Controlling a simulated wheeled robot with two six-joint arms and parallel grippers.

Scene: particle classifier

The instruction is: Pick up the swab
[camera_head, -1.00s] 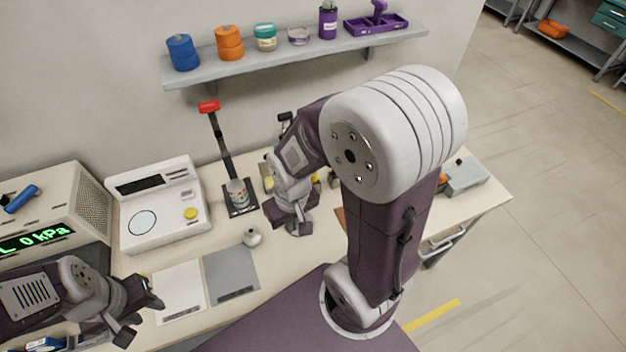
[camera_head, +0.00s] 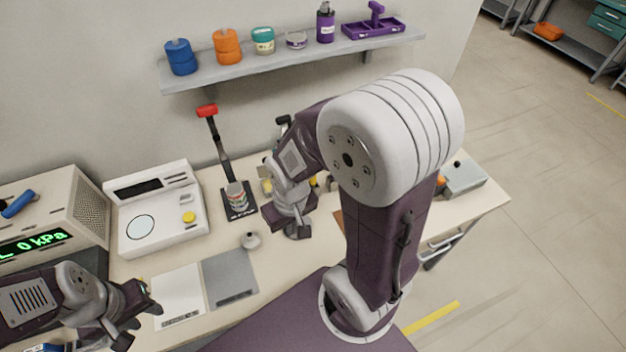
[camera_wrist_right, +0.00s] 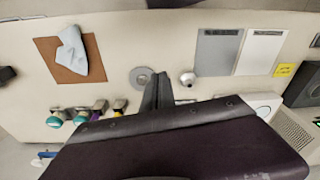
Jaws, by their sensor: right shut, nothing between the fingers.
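I cannot make out a swab for certain in either view. My right gripper (camera_head: 297,231) hangs over the middle of the bench, left of my large upper arm. In the right wrist view its dark fingers (camera_wrist_right: 157,88) are together and empty, beside a grey ring-shaped disc (camera_wrist_right: 142,77) and a small white knobbed piece (camera_wrist_right: 187,78). Several small items with teal, purple and yellow ends (camera_wrist_right: 80,116) lie to the left of the fingers there. My left gripper (camera_head: 140,318) is at the bench's front left, its fingers apart, with nothing seen between them.
A pale cloth-like piece (camera_wrist_right: 72,48) lies on a brown mat (camera_wrist_right: 88,72). A white instrument (camera_head: 160,215), a red-topped stand (camera_head: 222,150), and white (camera_head: 178,295) and grey (camera_head: 230,278) pads occupy the left side. A shelf (camera_head: 290,62) with containers hangs above; a grey box (camera_head: 464,178) sits right.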

